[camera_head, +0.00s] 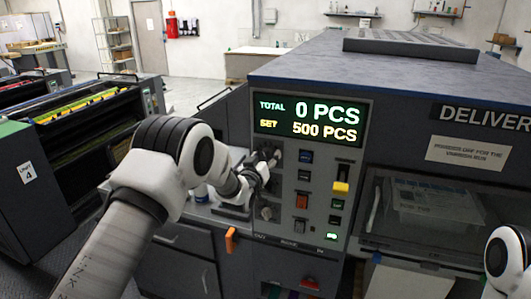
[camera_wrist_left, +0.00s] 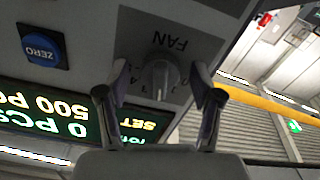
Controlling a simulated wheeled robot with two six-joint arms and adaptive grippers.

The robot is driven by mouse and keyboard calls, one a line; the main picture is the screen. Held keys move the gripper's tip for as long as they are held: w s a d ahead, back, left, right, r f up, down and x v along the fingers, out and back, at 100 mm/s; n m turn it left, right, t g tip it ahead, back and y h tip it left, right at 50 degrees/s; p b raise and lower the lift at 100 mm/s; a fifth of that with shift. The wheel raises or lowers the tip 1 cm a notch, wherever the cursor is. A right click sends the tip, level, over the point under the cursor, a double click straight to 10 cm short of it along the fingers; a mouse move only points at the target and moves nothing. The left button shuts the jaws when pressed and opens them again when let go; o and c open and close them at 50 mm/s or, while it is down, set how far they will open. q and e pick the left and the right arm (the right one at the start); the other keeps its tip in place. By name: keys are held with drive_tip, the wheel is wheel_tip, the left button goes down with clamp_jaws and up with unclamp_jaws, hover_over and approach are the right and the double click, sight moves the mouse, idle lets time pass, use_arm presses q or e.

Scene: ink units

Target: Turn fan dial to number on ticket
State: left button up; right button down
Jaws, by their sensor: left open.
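The fan dial (camera_wrist_left: 160,79) is a round grey knob with a raised grip, under the upside-down word FAN on the grey control panel in the left wrist view. My left gripper (camera_wrist_left: 159,74) is open, with one finger on each side of the dial; I cannot tell whether they touch it. Some scale numbers beside the dial are partly hidden by the fingers. In the head view my left gripper (camera_head: 268,160) is at the panel's left edge and covers most of the dial. I cannot identify a ticket with a readable number. My right gripper is out of view.
The control panel (camera_head: 346,223) has a display (camera_head: 309,119) reading total 0 and set 500 PCS. It also carries several buttons, a yellow-tipped lever (camera_head: 341,187) and another knob (camera_head: 266,213). A printed notice (camera_head: 468,153) is on the delivery unit at right. A blue ZERO button (camera_wrist_left: 43,48) is near the dial.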

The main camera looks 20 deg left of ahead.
use_arm(q)
drive_tip(key=shift+a, duration=0.1)
drive_tip(key=c, duration=1.1)
drive_tip(key=shift+f+m+b, duration=0.15)
drive_tip(key=shift+m+b, duration=0.25)
drive_tip(key=shift+b, duration=0.5)
drive_tip(key=shift+c, duration=0.2)
drive_tip(key=m+b, duration=0.3)
drive_tip(key=b, duration=0.1)
drive_tip(key=shift+f+b, duration=0.1)
drive_tip(key=shift+b, duration=0.2)
drive_tip(key=shift+r+m+b, duration=0.2)
drive_tip(key=shift+m+b, duration=0.8)
drive_tip(key=o, duration=1.1)
drive_tip(key=shift+o, duration=0.2)
